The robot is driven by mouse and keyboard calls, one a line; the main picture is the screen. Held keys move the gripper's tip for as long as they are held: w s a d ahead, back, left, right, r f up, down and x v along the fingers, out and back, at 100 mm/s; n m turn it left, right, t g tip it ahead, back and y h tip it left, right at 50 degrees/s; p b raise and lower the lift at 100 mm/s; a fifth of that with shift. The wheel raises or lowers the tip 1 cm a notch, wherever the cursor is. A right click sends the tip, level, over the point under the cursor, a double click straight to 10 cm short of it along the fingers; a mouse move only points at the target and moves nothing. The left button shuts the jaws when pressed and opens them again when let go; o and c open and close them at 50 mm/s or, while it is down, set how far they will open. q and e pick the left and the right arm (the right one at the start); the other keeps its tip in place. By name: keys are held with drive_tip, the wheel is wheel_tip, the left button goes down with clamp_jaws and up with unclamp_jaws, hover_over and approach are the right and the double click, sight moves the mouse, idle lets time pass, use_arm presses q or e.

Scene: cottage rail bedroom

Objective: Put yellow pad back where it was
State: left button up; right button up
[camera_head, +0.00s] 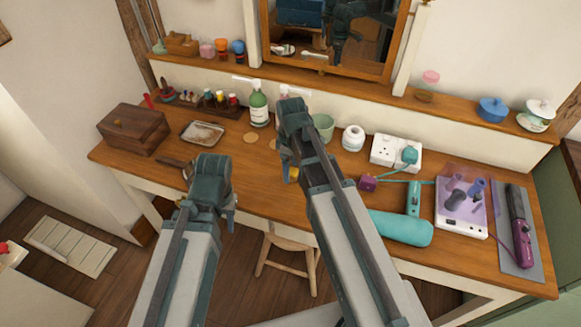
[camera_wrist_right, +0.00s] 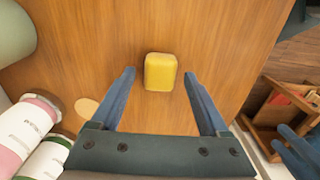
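The yellow pad (camera_wrist_right: 160,72) is a small rounded block on the wooden desk top. In the head view only a sliver of yellow (camera_head: 294,174) shows beside my right arm, which hides the rest. My right gripper (camera_wrist_right: 159,76) is open, its two fingers apart on either side of the pad in the wrist view. I see no contact, and the height gap is unclear. In the head view my right gripper (camera_head: 290,160) is over the middle of the desk. My left gripper (camera_head: 208,200) is over the desk's front edge, with its fingers mostly hidden.
A green pump bottle (camera_head: 259,108), a green cup (camera_head: 322,127) and a white jar (camera_head: 353,138) stand behind my right gripper. A round tan disc (camera_head: 250,137) lies nearby.

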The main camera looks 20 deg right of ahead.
sight(291, 171)
wheel_tip(291, 171, up, 12)
drive_tip(key=p, duration=1.2)
drive_tip(key=s+a+m+h, duration=0.1)
drive_tip(key=s+a+m, duration=0.6)
drive_tip(key=s+a, duration=0.3)
drive_tip(key=s, duration=0.4)
drive_tip(key=shift+s+a+r, duration=0.15)
drive_tip(key=shift+a, duration=0.1)
